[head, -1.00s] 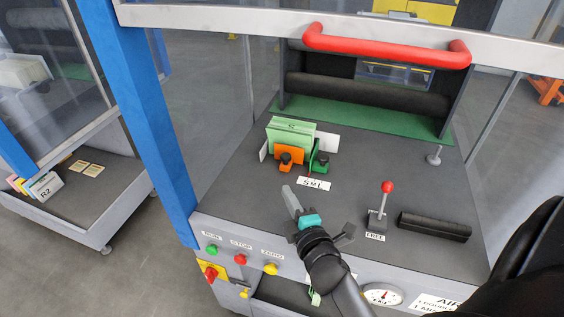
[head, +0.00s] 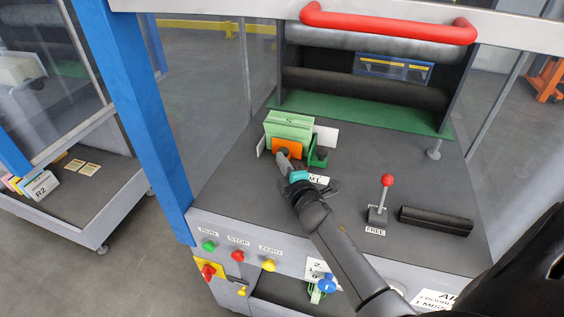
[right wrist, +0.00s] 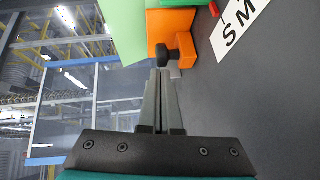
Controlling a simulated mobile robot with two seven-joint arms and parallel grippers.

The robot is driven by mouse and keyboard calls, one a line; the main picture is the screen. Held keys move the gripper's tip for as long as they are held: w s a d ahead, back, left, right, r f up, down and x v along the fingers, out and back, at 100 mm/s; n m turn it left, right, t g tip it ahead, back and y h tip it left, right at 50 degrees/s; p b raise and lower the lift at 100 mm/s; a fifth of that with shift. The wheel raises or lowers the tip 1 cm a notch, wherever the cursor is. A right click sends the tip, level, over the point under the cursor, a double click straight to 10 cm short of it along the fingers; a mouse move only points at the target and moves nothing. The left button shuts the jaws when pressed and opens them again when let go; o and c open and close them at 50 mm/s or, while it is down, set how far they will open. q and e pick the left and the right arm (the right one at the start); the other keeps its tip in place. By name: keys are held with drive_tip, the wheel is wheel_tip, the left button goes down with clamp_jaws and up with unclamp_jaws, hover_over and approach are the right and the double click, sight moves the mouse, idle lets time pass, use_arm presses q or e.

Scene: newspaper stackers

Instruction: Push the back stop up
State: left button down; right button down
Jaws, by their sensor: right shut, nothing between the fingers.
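A light green block of upright plates (head: 288,126) stands on the grey deck of the machine, with white plates (head: 327,135) at its sides. In front of it are an orange bracket (head: 293,147) and a green bracket (head: 318,151); I cannot tell which part is the back stop. My right gripper (head: 283,156) is shut and empty, its fingertips at the orange bracket. In the right wrist view the shut fingers (right wrist: 161,78) point at the black knob (right wrist: 167,54) on the orange bracket (right wrist: 181,40); contact is unclear. My left gripper is out of view.
A red-knobbed lever (head: 387,182) and a black bar (head: 435,220) stand right on the deck. A red handle (head: 390,22) crosses above. A blue post (head: 135,110) bounds the left. Coloured buttons (head: 238,255) line the front. The deck's front left is clear.

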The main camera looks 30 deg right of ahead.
sight(282, 144)
drive_tip(key=shift+w+d+b, duration=0.35)
drive_tip(key=shift+w+d, duration=1.2)
drive_tip(key=shift+d, duration=0.25)
drive_tip(key=shift+s+a, duration=0.1)
